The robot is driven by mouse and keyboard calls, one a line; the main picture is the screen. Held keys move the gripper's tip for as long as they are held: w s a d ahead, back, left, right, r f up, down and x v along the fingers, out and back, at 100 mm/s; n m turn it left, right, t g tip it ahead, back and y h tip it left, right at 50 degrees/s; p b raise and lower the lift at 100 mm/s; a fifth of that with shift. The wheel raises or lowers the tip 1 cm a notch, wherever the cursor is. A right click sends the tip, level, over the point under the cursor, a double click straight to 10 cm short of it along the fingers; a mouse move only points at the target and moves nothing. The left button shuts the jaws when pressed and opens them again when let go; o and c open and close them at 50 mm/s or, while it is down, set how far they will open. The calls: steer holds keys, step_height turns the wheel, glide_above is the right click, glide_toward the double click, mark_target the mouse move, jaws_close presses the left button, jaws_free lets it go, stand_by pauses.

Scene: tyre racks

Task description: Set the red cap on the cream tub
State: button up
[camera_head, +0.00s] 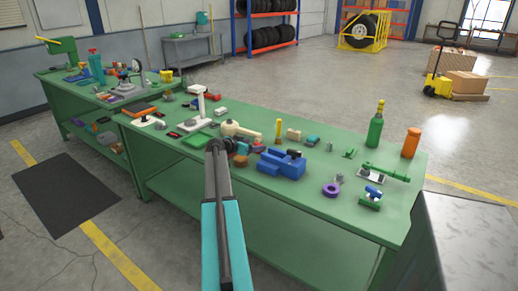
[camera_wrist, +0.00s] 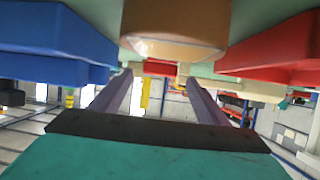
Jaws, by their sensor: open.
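My gripper (camera_head: 218,146) is low over the front of the green bench in the head view, and my wrist hides some of what lies around it. In the wrist view the two fingers of my gripper (camera_wrist: 158,90) are apart, with nothing held between them. A rounded cream thing (camera_head: 238,129), perhaps the tub, lies just behind my gripper. A red thing (camera_wrist: 275,52) is close on the right in the wrist view. I cannot tell whether it is the cap. A brown rounded thing (camera_wrist: 172,30) is close above the fingers in that view; it also shows beside my gripper (camera_head: 240,160).
A blue vise (camera_head: 283,163) stands right of my gripper. A green bottle (camera_head: 376,126), an orange bottle (camera_head: 411,143) and a purple ring (camera_head: 331,190) are farther right on the green bench (camera_head: 310,203). Left of my gripper, a white stand (camera_head: 199,104) and small items crowd the top.

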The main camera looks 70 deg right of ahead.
mark_target(259, 144)
steer(key=shift+p+x, duration=0.65)
steer(key=shift+x, duration=1.85)
steer(key=shift+s+a, duration=0.1)
steer(key=c, duration=1.1)
steer(key=shift+r, duration=0.1)
step_height(259, 144, up, 10)
steer(key=shift+f+b, duration=0.2)
steer(key=shift+b, duration=0.5)
steer(key=shift+r, duration=0.15)
steer(key=shift+r+p, duration=0.4)
steer(key=shift+p, duration=0.1)
